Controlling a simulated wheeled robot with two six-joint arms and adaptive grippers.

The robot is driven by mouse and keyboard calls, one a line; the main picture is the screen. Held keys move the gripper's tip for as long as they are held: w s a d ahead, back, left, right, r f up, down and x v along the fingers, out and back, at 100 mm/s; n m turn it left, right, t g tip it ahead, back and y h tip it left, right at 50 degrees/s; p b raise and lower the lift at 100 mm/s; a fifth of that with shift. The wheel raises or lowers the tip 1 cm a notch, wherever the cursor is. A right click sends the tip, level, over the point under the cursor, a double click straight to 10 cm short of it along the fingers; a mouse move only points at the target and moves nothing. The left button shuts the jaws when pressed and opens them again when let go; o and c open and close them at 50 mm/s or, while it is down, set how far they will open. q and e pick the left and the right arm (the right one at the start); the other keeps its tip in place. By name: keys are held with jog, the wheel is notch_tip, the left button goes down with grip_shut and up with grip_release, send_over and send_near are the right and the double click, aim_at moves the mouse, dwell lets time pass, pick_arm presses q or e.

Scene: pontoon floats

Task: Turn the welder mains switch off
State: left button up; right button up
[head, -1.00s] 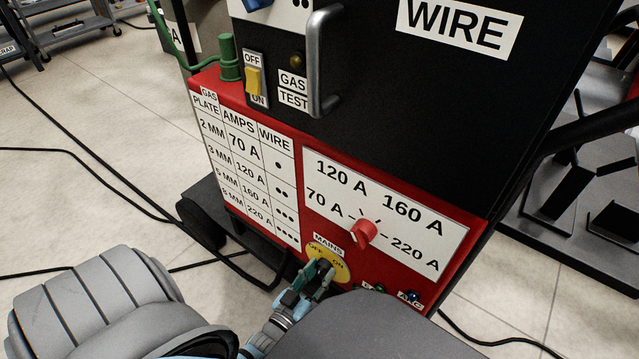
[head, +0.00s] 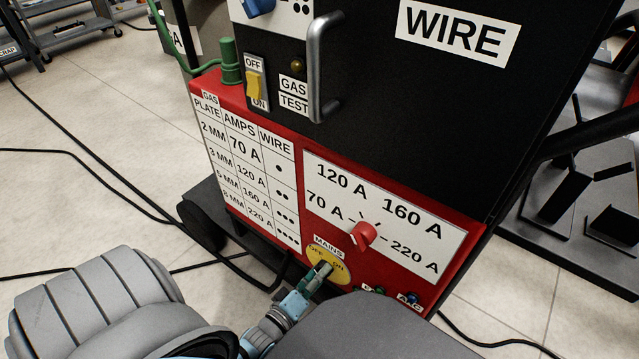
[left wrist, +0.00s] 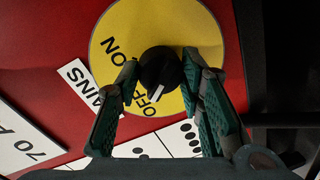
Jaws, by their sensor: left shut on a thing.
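The mains switch is a black round knob (left wrist: 160,68) on a yellow disc (left wrist: 205,40) marked OFF and ON, low on the welder's red front panel. In the left wrist view its white pointer mark lies beside the word OFF. In the head view the yellow disc (head: 338,276) sits under the MAINS label, and the knob is partly covered by my gripper. My left gripper (head: 318,275) reaches it from below. In the left wrist view its green fingers (left wrist: 162,80) stand on either side of the knob, shut on it. My right gripper is out of view.
The red current dial (head: 363,234) is above right of the switch. Small lamps (head: 408,299) sit right of the switch. Cables (head: 90,165) lie on the floor at left.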

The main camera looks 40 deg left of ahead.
pick_arm(q)
jog(key=shift+n, duration=0.5)
jog(key=o, duration=1.2)
jog(key=shift+c, duration=0.2)
jog(key=shift+s, duration=0.15)
jog(key=s+r, duration=0.1)
jog(key=s, duration=1)
jog(key=shift+s+d+r, duration=0.15)
jog(key=shift+s, duration=0.2)
